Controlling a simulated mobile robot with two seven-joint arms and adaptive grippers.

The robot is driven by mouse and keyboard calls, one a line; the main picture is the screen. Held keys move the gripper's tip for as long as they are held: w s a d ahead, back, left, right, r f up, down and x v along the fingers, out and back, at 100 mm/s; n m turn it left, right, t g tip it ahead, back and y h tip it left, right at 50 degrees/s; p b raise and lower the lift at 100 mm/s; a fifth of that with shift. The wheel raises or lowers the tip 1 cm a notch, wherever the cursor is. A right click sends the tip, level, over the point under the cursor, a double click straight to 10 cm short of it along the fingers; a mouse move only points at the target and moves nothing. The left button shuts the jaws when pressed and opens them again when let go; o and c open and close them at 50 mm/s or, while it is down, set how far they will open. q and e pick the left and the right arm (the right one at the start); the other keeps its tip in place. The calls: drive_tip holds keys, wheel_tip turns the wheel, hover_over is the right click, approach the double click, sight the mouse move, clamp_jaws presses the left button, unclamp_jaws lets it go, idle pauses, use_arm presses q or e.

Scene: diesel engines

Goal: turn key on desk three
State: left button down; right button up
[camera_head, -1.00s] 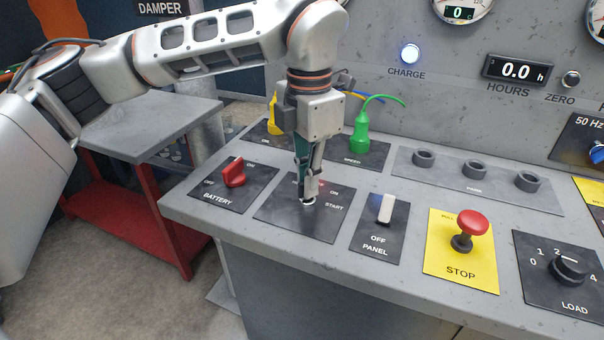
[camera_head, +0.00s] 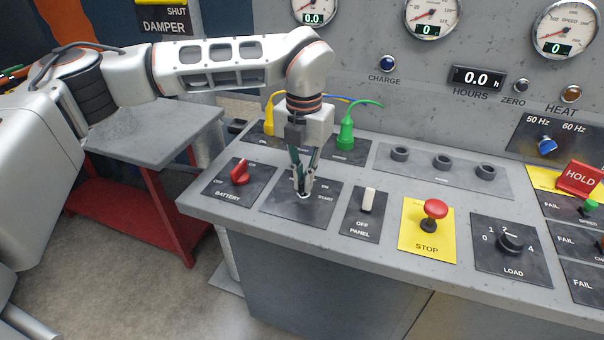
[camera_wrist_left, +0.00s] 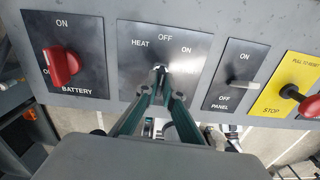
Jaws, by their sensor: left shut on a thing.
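The key switch plate (camera_head: 322,207) is a dark square on the sloped grey desk, marked HEAT, OFF, ON and START. My left gripper (camera_head: 304,192) points down at its middle, shut on the key. The key is mostly hidden between the fingertips, with a pale bit of the switch (camera_head: 303,196) showing under them. In the left wrist view my left gripper (camera_wrist_left: 160,80) reaches the switch from below, below the OFF mark; which mark the key points to is not clear. My right gripper is not in view.
A red BATTERY knob (camera_head: 239,173) stands left of the plate. A white PANEL toggle (camera_head: 367,200) and a red STOP button (camera_head: 435,209) stand to the right. Yellow and green (camera_head: 346,134) cable plugs rise behind. The CHARGE lamp (camera_head: 387,64) is dark blue.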

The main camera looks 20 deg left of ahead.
use_arm(q)
drive_tip(key=shift+f+n, duration=0.1)
drive_tip(key=shift+n, duration=0.2)
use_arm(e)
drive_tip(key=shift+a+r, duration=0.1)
use_arm(q)
drive_tip(key=shift+f, duration=0.1)
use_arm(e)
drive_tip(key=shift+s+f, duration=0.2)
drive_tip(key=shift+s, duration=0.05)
use_arm(q)
drive_tip(key=c, duration=2.2)
unclamp_jaws()
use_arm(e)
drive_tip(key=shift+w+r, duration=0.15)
